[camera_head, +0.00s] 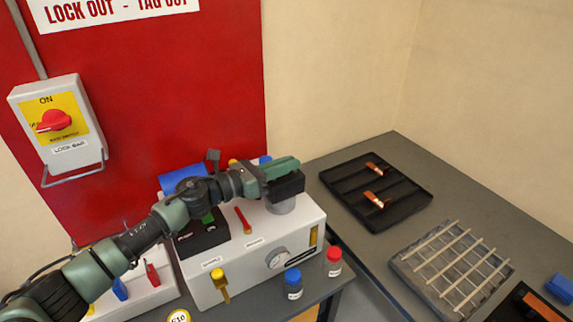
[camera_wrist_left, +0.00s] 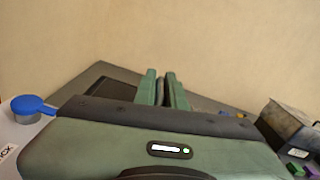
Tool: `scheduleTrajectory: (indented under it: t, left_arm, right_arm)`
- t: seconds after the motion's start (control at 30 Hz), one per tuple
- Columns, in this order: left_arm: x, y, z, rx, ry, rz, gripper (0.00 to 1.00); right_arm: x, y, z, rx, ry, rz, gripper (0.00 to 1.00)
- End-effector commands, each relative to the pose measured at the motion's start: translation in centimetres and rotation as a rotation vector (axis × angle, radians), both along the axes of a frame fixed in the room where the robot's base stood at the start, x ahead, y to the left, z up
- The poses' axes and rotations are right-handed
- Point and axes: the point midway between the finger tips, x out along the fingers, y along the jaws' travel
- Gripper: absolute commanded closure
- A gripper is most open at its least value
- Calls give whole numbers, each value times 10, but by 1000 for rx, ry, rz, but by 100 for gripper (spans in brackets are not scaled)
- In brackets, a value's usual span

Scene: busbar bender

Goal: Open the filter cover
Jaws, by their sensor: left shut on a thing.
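My left gripper (camera_head: 298,170) reaches in over the top of the white machine (camera_head: 245,250). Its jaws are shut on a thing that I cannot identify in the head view. In the left wrist view the green fingers (camera_wrist_left: 166,91) are close together with a narrow dark strip between them. A round grey part (camera_head: 281,205) stands on the machine just below the gripper, its top hidden. A blue lid with a handle (camera_wrist_left: 32,105) on a grey cylinder shows at the left of the wrist view. I cannot tell which part is the filter cover. My right gripper is not in view.
A black tray (camera_head: 345,181) with copper pieces and a grey grid rack (camera_head: 405,259) stand on the right bench. Blue-capped (camera_head: 293,284) and red-capped (camera_head: 333,262) bottles stand before the machine. A switch box (camera_head: 85,124) hangs on the red panel. A gap separates the benches.

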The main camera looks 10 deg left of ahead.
Motion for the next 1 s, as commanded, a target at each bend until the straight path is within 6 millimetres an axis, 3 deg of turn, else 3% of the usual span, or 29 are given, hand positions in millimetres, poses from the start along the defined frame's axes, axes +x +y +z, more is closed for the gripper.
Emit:
scheduleTrajectory:
  t: [0.53,1.0]
  left_arm:
    - [3,2,5,-33,46,-4,100]
    - [31,22,22,-224,309,-2,100]
  right_arm:
    - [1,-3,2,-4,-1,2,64]
    - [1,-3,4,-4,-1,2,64]
